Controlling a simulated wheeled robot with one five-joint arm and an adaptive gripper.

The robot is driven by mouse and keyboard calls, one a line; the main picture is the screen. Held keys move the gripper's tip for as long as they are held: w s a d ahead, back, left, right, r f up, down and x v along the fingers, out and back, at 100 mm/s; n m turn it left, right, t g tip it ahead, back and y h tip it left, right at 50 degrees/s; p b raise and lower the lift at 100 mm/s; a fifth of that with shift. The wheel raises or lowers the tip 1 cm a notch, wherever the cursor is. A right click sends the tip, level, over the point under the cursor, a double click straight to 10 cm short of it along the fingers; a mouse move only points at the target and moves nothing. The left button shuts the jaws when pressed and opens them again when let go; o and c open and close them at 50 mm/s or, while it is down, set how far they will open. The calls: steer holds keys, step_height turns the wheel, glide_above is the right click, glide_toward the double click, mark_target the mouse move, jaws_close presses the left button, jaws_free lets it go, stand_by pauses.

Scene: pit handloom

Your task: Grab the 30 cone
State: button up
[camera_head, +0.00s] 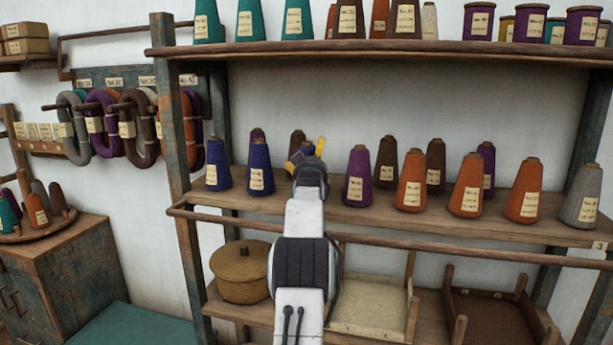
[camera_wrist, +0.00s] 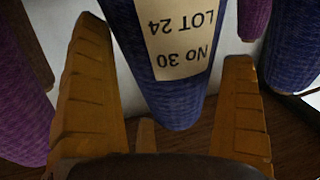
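A dark blue cone (camera_wrist: 178,98) shows in the wrist view, its label upside down and reading No 30, LOT 24. My gripper (camera_wrist: 165,40) is open, with one yellow-brown finger on each side of this cone. Gaps show between the cone and both fingers. In the head view my gripper (camera_head: 305,155) is at the middle shelf, between a blue cone and a purple cone. It hides nearly all of the No 30 cone there; only a bit of blue shows near the fingers.
A purple cone (camera_head: 357,176) stands close to the right of my gripper, a blue cone (camera_head: 260,168) close to the left. A brown cone (camera_head: 297,141) stands behind. Orange cones (camera_head: 411,181) are farther right. A wooden rail (camera_head: 450,249) runs along the shelf front.

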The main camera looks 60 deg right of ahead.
steer(key=c, duration=1.1)
steer(key=shift+o, duration=0.2)
steer(key=shift+r, duration=0.1)
